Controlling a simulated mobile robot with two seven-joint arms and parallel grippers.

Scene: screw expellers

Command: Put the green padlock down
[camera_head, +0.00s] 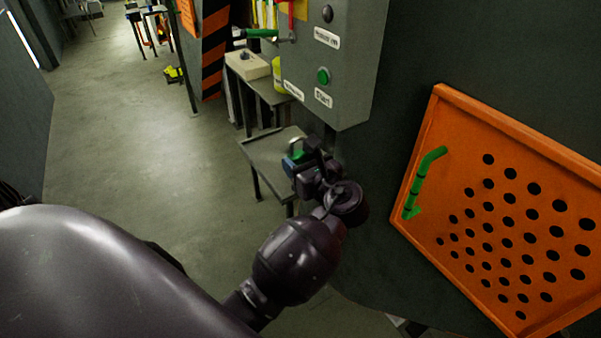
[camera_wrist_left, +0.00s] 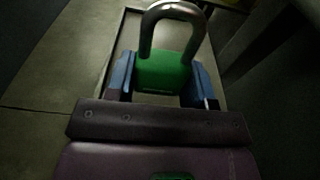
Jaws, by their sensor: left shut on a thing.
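The green padlock (camera_wrist_left: 163,72) has a green body and a grey metal shackle. In the left wrist view it sits between the blue finger pads of my left gripper (camera_wrist_left: 163,88), shackle pointing away from the wrist. My left gripper (camera_head: 297,160) is shut on it. In the head view the padlock (camera_head: 296,146) shows small, mostly hidden by the gripper. It is over the small grey table (camera_head: 262,152) below the control box. I cannot tell whether the padlock touches the tabletop. My right gripper is not in view.
The grey control box (camera_head: 335,60) with a green start button hangs just above my left gripper. An orange perforated panel (camera_head: 510,225) with a green handle is at right. A beige box (camera_head: 247,65) stands on another table behind. Open floor (camera_head: 130,150) lies left.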

